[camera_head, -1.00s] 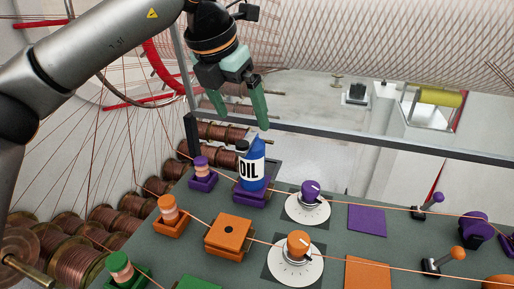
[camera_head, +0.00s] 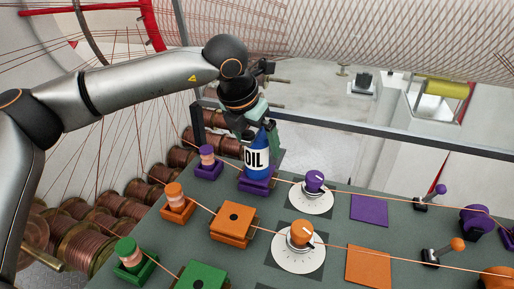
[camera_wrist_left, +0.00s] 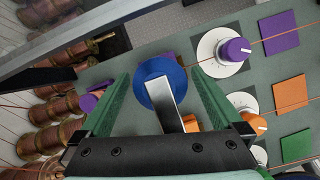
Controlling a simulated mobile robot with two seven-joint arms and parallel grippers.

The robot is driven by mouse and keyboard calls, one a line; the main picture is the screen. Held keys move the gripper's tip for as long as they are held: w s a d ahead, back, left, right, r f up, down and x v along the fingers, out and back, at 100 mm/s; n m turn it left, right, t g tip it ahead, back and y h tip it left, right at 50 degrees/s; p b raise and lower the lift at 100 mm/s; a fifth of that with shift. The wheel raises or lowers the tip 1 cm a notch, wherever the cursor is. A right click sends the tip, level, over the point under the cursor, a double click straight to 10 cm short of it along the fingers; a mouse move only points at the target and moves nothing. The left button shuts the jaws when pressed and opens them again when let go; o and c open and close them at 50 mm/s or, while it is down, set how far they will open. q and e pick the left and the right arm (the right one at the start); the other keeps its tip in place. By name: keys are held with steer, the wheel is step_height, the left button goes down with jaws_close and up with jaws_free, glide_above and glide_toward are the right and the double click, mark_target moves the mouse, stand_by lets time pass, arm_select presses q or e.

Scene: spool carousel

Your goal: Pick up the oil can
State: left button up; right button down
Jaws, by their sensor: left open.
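The blue oil can (camera_head: 256,160), with a white label reading OIL, stands upright on a purple block (camera_head: 257,184) at the back left of the grey-green panel. My left gripper (camera_head: 256,128) is right over its top, pointing down. In the left wrist view the oil can (camera_wrist_left: 152,70) shows from above as a blue disc between the two green fingers of my left gripper (camera_wrist_left: 160,88). Gaps show on both sides of the can, so the fingers are open. The can's cap is partly hidden by the gripper in the head view. My right gripper is not in view.
A purple spool (camera_head: 208,160) stands close to the can's left. A purple knob on a white dial (camera_head: 313,184) sits to its right, and an orange block (camera_head: 234,222) in front. A thin wire crosses the panel near the can. A dark rail (camera_head: 390,133) runs behind.

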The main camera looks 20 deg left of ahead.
arm_select(q)
steer(key=shift+f, duration=0.1)
steer(key=shift+w, duration=0.1)
jaws_close()
stand_by(0.7)
